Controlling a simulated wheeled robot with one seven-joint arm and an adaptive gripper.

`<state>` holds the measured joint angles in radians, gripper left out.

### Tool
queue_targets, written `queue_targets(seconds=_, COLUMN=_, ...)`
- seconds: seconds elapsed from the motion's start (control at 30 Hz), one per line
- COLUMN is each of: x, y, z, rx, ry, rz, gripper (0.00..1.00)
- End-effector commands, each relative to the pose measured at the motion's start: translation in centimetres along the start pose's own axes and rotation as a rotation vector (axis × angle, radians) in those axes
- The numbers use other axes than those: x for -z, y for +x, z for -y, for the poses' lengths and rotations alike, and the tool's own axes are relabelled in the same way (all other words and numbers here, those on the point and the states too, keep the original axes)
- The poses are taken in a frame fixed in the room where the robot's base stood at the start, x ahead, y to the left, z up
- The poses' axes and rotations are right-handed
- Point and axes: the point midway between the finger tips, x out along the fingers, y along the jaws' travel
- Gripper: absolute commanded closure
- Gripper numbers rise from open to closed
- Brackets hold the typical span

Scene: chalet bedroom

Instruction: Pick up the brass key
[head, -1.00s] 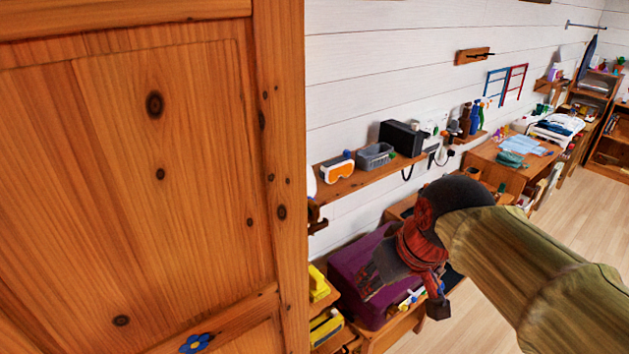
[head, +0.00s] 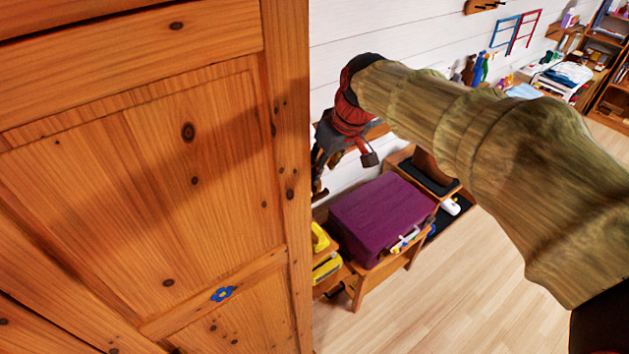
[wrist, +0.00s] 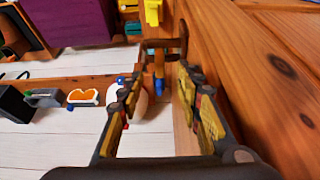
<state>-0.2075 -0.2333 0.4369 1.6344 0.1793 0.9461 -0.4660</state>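I cannot pick out the brass key in either view. My gripper (wrist: 159,74) is open in the wrist view, with nothing visible held between its two fingers. Ahead of and between the fingertips is a dark brown wooden peg or hook piece (wrist: 182,45), close beside the wardrobe's edge. A narrow blue and orange item shows by it; it is too small to name. In the head view my gripper (head: 322,160) is by the white wall, just right of the wardrobe, and its fingers are partly dark and hard to read.
The wooden wardrobe (head: 130,170) stands close on the left. A purple case (head: 375,215) sits on a low wooden stand below my gripper. Orange-and-white goggles (wrist: 83,97) lie on the wall shelf. Yellow items (head: 325,268) stand beside the wardrobe. Floor (head: 450,300) at the right is clear.

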Motion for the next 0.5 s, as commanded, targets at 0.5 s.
queue_targets(seconds=0.5, x=0.1, y=5.5, z=0.0, rx=0.001, ry=0.0, rz=0.004, gripper=0.65)
